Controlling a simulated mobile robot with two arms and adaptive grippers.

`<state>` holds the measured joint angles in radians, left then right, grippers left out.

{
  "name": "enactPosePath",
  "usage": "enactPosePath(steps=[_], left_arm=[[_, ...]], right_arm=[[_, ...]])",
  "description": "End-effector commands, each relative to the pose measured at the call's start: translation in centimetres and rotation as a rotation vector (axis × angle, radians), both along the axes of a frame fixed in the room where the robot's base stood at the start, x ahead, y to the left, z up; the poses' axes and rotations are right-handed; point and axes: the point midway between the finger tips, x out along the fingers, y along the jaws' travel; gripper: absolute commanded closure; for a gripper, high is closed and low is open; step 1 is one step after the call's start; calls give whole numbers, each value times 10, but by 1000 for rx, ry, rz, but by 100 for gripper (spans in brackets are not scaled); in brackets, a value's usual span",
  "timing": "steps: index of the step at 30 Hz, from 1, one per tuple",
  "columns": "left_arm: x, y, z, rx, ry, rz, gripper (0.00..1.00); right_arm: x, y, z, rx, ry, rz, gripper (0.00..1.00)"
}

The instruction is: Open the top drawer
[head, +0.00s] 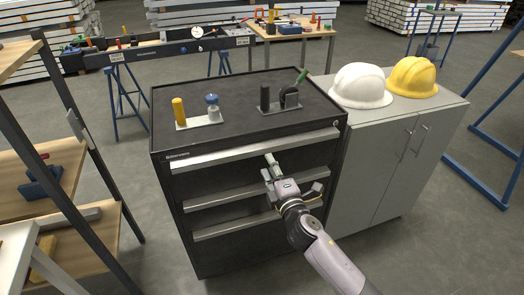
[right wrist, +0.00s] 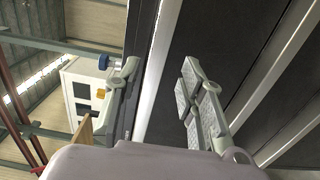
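The black drawer cabinet (head: 215,232) stands in the middle of the head view with several drawers, each with a long silver handle strip. The top drawer's handle (head: 220,156) runs along the upper front, and this drawer looks shut. My right gripper (head: 270,166) is in front of the cabinet, close to the top handle near its middle. In the right wrist view my right gripper (right wrist: 158,88) is open, its two fingers on either side of a silver handle strip (right wrist: 157,72). I cannot tell if either finger touches it. My left gripper is not in view.
On the cabinet top stand holders with a yellow-handled tool (head: 178,110) and dark tools (head: 288,97). A grey cupboard (head: 375,160) with a white helmet (head: 361,85) and a yellow helmet (head: 412,77) adjoins on the right. Shelving (head: 75,180) stands on the left.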

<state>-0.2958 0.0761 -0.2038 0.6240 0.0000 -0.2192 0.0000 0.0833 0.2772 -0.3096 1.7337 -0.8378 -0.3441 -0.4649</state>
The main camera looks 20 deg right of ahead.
Motion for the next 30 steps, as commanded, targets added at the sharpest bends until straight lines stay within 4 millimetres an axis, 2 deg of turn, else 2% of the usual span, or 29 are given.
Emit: enactPosePath(steps=[1, 6, 12, 24, 30], left_arm=[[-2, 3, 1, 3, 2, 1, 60], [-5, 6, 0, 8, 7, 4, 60], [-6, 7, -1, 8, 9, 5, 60], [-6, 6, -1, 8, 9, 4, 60], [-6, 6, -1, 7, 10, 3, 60]], right_arm=[[13, 1, 2, 0, -2, 0, 63], [46, 2, 1, 0, -1, -1, 63], [70, 2, -1, 1, 0, -1, 63], [77, 3, -1, 1, 1, 0, 63], [76, 3, -1, 1, 1, 0, 77]])
